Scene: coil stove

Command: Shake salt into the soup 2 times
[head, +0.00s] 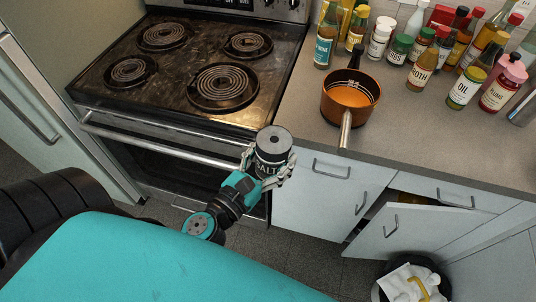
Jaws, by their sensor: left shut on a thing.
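My left gripper (265,172) is shut on the salt shaker (272,148), a dark cylinder with a grey top and the letters "SALT" partly hidden by the fingers. The shaker looks close to upright, in front of the stove's right front edge. The copper pot (351,93) with orange-brown soup (351,95) stands on the counter, right of the stove, up and to the right of my left gripper. Its handle (346,130) points toward the counter's front edge. A dark utensil leans at the pot's back rim. My right gripper is not in view.
The coil stove (270,100) has bare burners. Several bottles and jars crowd the counter (400,140) behind and right of the pot. A cabinet door (410,235) hangs open below, near a trash bin (385,293). The counter's front strip is clear.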

